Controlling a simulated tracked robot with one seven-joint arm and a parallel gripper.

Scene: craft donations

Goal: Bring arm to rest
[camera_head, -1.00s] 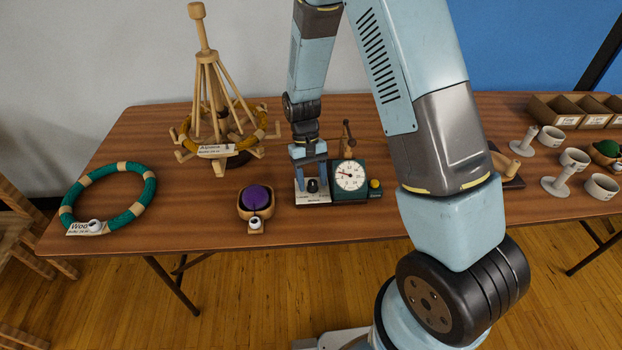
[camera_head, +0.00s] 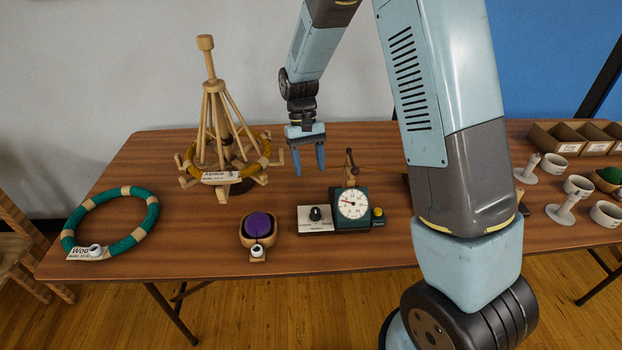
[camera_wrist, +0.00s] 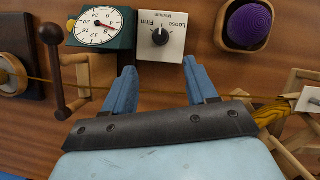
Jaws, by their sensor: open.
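My gripper (camera_head: 309,161) is open and empty, its blue fingers pointing down above the table (camera_head: 200,256), behind the dial device. The device has a white panel with a black knob (camera_head: 315,213) and a dark green box with a round dial (camera_head: 353,204). In the wrist view the open fingers (camera_wrist: 163,92) show with the knob panel (camera_wrist: 162,36) and the dial (camera_wrist: 99,27) beyond them. The knob's labels read Loose, Firm and Medium.
A wooden yarn swift (camera_head: 213,120) with a mustard skein stands left of my gripper. A purple ball in a wooden holder (camera_head: 258,229) and a green ring (camera_head: 112,221) lie left. White cups (camera_head: 577,186) and cardboard trays (camera_head: 553,137) are at right.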

